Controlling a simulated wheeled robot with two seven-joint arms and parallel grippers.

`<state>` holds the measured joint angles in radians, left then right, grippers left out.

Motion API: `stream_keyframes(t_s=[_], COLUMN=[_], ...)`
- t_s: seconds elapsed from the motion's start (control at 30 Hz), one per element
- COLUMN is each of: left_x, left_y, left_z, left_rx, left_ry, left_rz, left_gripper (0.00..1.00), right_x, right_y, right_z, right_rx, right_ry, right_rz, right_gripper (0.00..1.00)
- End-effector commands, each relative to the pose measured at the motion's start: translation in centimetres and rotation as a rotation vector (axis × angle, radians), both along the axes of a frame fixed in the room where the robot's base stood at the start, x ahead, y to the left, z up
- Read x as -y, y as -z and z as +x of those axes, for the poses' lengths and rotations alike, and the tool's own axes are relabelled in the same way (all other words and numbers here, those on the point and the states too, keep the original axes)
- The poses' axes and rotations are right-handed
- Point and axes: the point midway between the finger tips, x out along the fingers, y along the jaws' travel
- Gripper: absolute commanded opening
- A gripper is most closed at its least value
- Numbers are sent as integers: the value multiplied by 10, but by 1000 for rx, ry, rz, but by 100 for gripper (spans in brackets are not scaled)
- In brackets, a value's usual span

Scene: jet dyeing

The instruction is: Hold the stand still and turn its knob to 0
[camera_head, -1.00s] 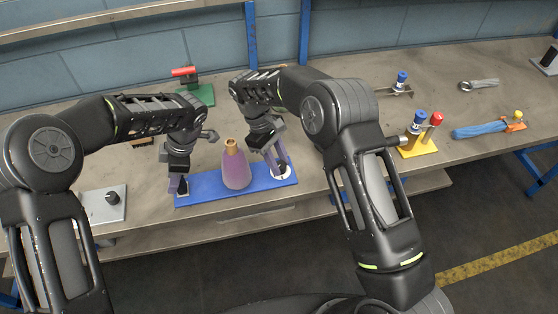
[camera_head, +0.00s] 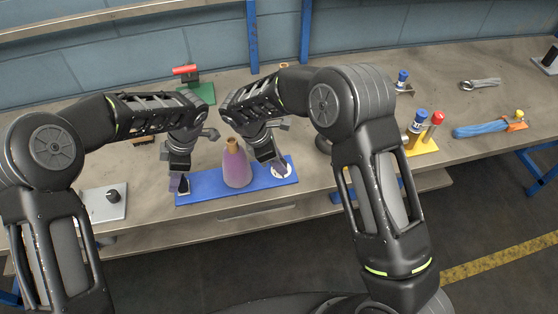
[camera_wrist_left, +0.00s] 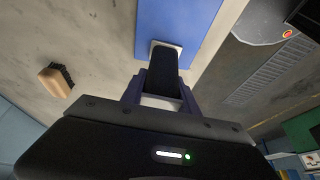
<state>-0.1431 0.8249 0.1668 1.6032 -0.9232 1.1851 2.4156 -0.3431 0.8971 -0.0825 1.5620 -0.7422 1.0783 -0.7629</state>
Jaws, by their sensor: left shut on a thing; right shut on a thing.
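The stand is a long blue base (camera_head: 209,188) on the bench, bearing a purple cone-shaped flask (camera_head: 236,170) with a brown top. My left gripper (camera_head: 180,185) is shut on a black upright grip at the base's left end. The left wrist view shows the fingers (camera_wrist_left: 160,97) around this black grip (camera_wrist_left: 164,68), which rises from a white square on the blue base. My right gripper (camera_head: 278,166) is shut at the white dial (camera_head: 287,174) on the base's right end. The knob is hidden by its fingers, and the dial's marks are too small to read.
A grey plate with a black knob (camera_head: 112,195) lies left of the stand. A green stand with a red handle (camera_head: 186,71) is behind. A yellow rack (camera_head: 422,146) with blue-capped and red-capped items, a blue bundle (camera_head: 480,129) and a wrench (camera_head: 480,84) lie to the right.

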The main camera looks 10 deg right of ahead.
Motion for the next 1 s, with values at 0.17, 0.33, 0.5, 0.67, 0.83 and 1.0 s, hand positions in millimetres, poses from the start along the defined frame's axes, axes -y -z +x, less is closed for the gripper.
stream_keyframes(t_s=[0.17,0.33,0.5,0.67,0.83,1.0], left_x=[0,0,0,0,0,0], left_y=[0,0,0,0,0,0], left_z=[0,0,0,0,0,0], left_rx=[0,0,0,0,0,0], left_ry=[-1,-1,-1,0,0,0], left_rz=[0,0,0,0,1,1], left_gripper=[0,0,0,0,0,0], right_x=[0,0,0,0,0,0], right_y=[0,0,0,0,0,0], right_z=[0,0,0,0,0,0], right_rx=[1,0,0,-1,-1,0], right_ry=[-37,-44,-44,-43,-43,-42], right_rz=[-1,-1,-1,-1,-1,0], right_gripper=[0,0,0,38,52,52])
